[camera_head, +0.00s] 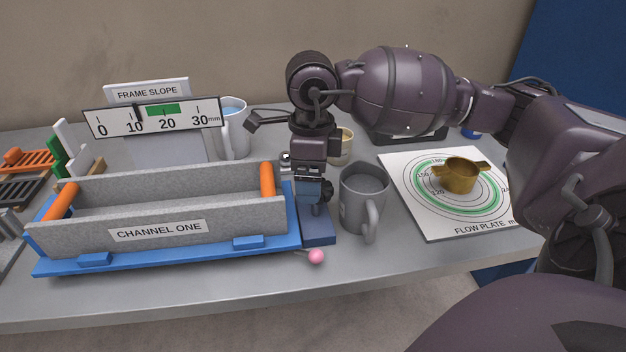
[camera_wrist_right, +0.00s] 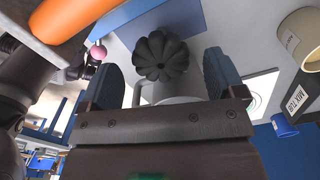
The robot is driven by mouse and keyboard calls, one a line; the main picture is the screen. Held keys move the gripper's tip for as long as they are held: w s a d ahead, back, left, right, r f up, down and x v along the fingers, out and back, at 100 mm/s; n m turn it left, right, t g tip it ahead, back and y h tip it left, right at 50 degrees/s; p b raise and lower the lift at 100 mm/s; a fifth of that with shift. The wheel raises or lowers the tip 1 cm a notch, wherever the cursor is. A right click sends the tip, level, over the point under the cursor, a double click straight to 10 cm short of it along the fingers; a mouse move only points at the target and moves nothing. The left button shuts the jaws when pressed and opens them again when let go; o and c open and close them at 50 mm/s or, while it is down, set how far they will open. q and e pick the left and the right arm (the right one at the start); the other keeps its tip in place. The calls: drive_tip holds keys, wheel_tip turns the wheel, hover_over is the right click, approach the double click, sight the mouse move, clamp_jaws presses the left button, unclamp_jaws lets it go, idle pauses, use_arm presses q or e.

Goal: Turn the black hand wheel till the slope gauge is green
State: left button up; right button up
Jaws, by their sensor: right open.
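The black hand wheel (camera_wrist_right: 160,56) is a lobed knob in the right wrist view. In the head view only a dark edge of it (camera_head: 327,190) shows beside my right gripper (camera_head: 312,190). The gripper points down, open, with one blue finger on each side of the wheel; gaps show between wheel and fingers in the wrist view (camera_wrist_right: 163,62). The slope gauge (camera_head: 153,118) is a white scale marked 0 to 30 mm under a FRAME SLOPE sign (camera_head: 148,91). My left gripper is not in view.
The grey CHANNEL ONE trough (camera_head: 190,215) sits on a blue frame (camera_head: 165,256) left of the wheel. A grey mug (camera_head: 362,200) stands close right of my gripper. A pink ball (camera_head: 316,257) is in front. A flow plate (camera_head: 420,213) bears a brass cup (camera_head: 461,177).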

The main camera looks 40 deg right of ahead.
wheel_tip(320, 180, up, 9)
drive_tip(key=p, duration=0.1)
drive_tip(key=shift+f, duration=0.15)
idle(0.6)
